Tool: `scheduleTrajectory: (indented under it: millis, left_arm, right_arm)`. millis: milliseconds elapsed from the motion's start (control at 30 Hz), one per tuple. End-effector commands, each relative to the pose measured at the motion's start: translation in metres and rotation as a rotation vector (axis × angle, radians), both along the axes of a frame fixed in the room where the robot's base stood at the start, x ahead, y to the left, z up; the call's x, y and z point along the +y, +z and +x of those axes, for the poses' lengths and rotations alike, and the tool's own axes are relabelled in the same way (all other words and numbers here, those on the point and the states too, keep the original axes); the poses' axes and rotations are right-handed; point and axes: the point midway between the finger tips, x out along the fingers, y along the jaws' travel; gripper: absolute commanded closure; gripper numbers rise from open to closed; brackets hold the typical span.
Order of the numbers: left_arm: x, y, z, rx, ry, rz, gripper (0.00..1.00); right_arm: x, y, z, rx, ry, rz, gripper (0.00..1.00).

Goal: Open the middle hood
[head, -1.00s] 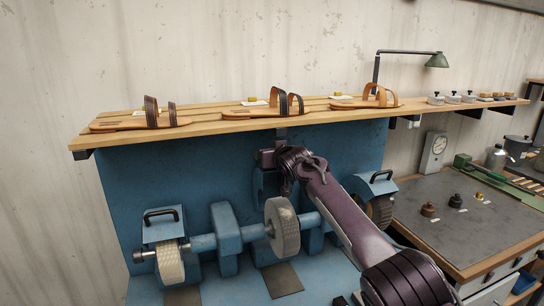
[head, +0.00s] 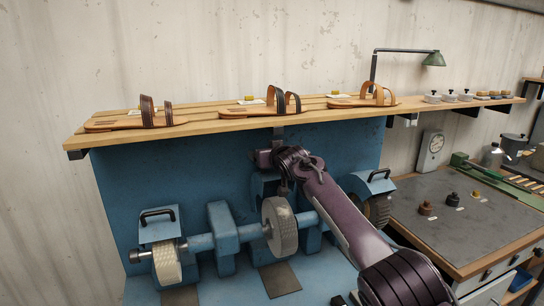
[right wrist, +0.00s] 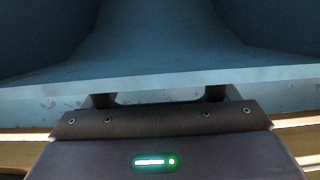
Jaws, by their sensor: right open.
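The middle hood (head: 262,184) is a blue cover behind the middle grinding wheel (head: 282,226). It is partly hidden by my right arm and looks swung up, as the wheel's top is bare. My right gripper (head: 268,158) is open at the hood's upper part, below the shelf. In the right wrist view, a blue surface with a pale worn edge (right wrist: 160,82) lies right in front of the gripper (right wrist: 160,98). I cannot tell whether they touch, and the hood's handle is not clearly visible. My left gripper is out of view.
The left hood (head: 158,228) and right hood (head: 370,183) sit lowered over their wheels. A wooden shelf (head: 205,128) with several sandals overhangs my right gripper closely. A grey-topped bench (head: 440,225) stands to the right.

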Motion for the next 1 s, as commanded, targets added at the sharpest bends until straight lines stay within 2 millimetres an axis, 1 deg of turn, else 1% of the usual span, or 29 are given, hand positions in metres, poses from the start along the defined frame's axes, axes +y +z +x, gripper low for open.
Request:
scheduleTrajectory:
  millis: [267, 800, 1000]
  left_arm:
    - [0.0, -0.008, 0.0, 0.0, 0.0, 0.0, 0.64]
    - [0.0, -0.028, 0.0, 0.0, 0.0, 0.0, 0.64]
    - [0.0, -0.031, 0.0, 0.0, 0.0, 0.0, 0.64]
  right_arm:
    - [-0.005, 0.001, -0.012, 0.0, 0.0, 0.002, 0.2]
    - [-0.02, 0.011, -0.059, 0.003, 0.001, 0.0, 0.2]
    - [-0.023, 0.014, -0.066, 0.004, 0.0, -0.002, 0.2]
